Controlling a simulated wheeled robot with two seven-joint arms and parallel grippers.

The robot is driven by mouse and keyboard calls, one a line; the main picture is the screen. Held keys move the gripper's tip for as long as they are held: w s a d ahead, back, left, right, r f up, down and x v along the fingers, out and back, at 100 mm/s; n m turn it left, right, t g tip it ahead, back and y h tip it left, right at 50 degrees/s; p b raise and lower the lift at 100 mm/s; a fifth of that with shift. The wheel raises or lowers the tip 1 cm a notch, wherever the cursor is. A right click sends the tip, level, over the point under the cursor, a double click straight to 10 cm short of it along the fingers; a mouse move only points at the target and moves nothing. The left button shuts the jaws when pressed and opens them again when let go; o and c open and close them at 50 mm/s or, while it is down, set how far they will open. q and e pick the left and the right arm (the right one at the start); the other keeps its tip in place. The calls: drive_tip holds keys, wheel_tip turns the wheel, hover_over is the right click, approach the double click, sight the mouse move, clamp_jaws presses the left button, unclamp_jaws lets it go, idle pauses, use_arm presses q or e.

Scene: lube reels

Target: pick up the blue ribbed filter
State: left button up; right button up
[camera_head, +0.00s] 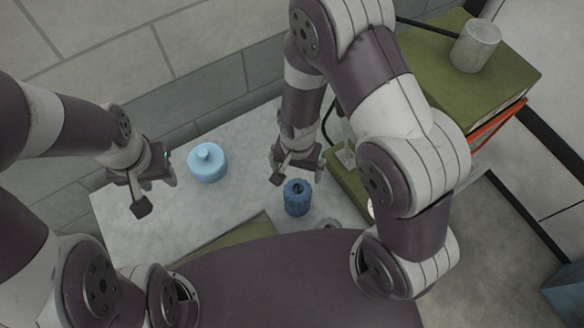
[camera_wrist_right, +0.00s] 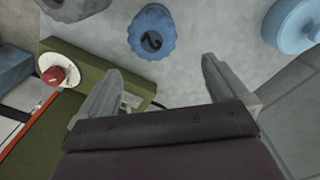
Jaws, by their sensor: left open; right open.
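The blue ribbed filter (camera_head: 297,198) stands upright on the pale table, with a dark hole in its top. It also shows at the top of the right wrist view (camera_wrist_right: 152,32), beyond the fingertips. My right gripper (camera_head: 297,170) is open and empty, just behind and above the filter, apart from it. Its two fingers show in the right wrist view (camera_wrist_right: 160,85) with nothing between them. My left gripper (camera_head: 155,190) is open and empty over the left part of the table, left of a light blue round container.
The light blue lidded container (camera_head: 208,163) stands left of the filter and shows in the right wrist view (camera_wrist_right: 295,25). A green cabinet (camera_head: 500,75) with a grey cylinder (camera_head: 475,46) stands at the right. A red knob (camera_wrist_right: 54,76) sits on green housing. A grey part (camera_wrist_right: 75,8) lies near the filter.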

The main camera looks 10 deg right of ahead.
sight(298, 187)
drive_tip(key=s+f, duration=0.2)
drive_tip(key=f, duration=0.1)
drive_tip(key=s+f, duration=0.1)
drive_tip(key=f, duration=0.1)
drive_tip(key=shift+d, duration=0.15)
drive_tip(key=f, duration=0.1)
drive_tip(key=w+f+b, duration=0.1)
drive_tip(key=f, duration=0.3)
drive_tip(key=shift+w+f, duration=0.15)
drive_tip(key=shift+w, duration=0.15)
drive_tip(key=shift+s+a+f, duration=0.2)
drive_tip(key=shift+f, duration=0.05)
drive_tip(key=shift+s, duration=0.25)
drive_tip(key=shift+w, duration=0.25)
drive_tip(key=c, duration=1.2)
drive_tip(key=shift+c, duration=1.2)
use_arm(q)
drive_tip(key=shift+s+d+f, duration=0.1)
drive_tip(key=shift+s+f, duration=0.2)
drive_tip(key=shift+s, duration=0.55)
use_arm(e)
drive_tip(key=shift+s, duration=0.1)
